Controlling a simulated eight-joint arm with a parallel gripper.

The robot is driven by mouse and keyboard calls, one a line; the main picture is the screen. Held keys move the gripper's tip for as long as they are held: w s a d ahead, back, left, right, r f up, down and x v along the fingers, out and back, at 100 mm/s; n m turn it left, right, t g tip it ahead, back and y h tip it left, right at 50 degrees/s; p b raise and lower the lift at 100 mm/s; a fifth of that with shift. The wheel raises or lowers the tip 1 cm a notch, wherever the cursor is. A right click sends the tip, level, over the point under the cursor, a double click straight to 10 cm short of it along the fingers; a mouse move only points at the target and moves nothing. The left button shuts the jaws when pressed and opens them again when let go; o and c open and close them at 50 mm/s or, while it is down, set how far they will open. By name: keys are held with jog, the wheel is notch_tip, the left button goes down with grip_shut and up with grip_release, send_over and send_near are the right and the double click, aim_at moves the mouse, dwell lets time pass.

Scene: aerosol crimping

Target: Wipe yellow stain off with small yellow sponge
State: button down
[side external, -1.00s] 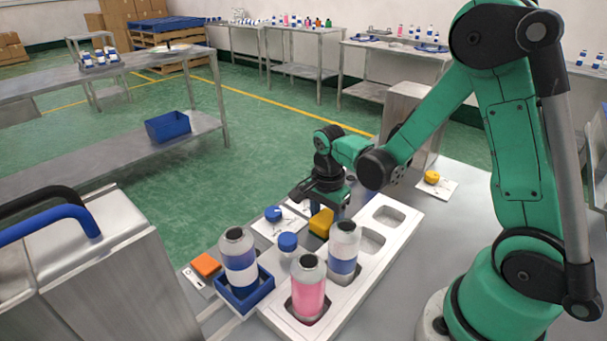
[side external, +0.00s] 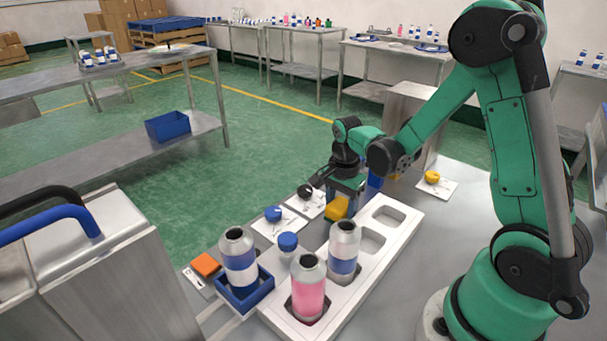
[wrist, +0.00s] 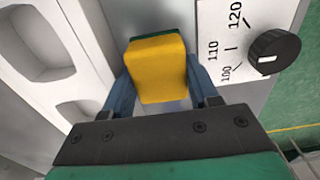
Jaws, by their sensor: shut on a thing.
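The small yellow sponge (side external: 336,207) is in my gripper (side external: 345,192), beside the white tray near its far end. In the wrist view the sponge (wrist: 157,72) sits between the two blue fingers and shows a green layer at its far edge. The fingers are shut on its sides. I cannot make out the yellow stain in either view; the sponge and gripper cover part of the surface. Whether the sponge touches the surface is unclear.
A white tray (side external: 352,275) holds a pink bottle (side external: 309,287) and a blue-banded bottle (side external: 343,252). A black dial (wrist: 274,52) is close right of the sponge. Blue (side external: 273,213) and yellow (side external: 432,177) knobs stand nearby. Another bottle (side external: 238,259) stands in a blue holder.

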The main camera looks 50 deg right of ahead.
jog(key=shift+d, duration=0.4)
jog(key=shift+r, duration=0.1)
jog(key=shift+a+r, duration=0.1)
jog(key=shift+r, duration=2.85)
jog(key=shift+r, duration=1.5)
